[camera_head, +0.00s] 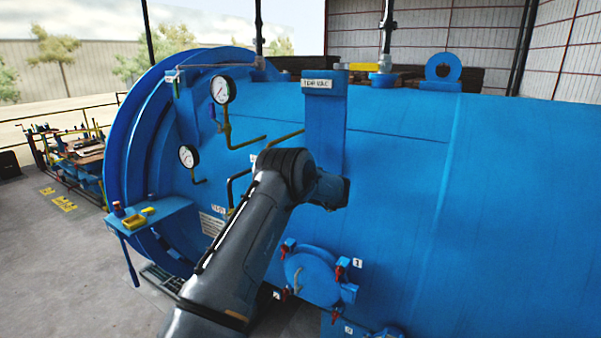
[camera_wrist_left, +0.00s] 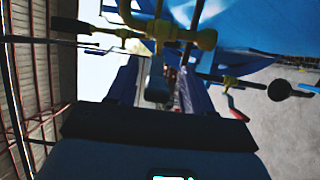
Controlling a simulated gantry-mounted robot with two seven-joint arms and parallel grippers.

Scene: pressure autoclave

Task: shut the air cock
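In the left wrist view, the two dark blue fingers of my left gripper (camera_wrist_left: 158,75) stand apart, with a gap between them. A greyish upright part (camera_wrist_left: 157,88) shows in that gap, apart from the fingers; I cannot tell whether it is the air cock's handle. Olive-yellow pipework (camera_wrist_left: 185,37) crosses just beyond the fingertips. A red lever (camera_wrist_left: 237,114) sits to the right of the gripper. I cannot tell which fitting is the air cock. In the head view, my arm covers part of the pipework and the gripper is hidden. My right gripper is not seen.
The blue autoclave (camera_head: 400,170) fills the middle and right. Two pressure gauges (camera_head: 221,90) (camera_head: 188,156) and a round hatch with red clamps (camera_head: 312,272) are on it. A blue shelf (camera_head: 165,212) juts out at the left. Open floor (camera_head: 60,270) lies at lower left.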

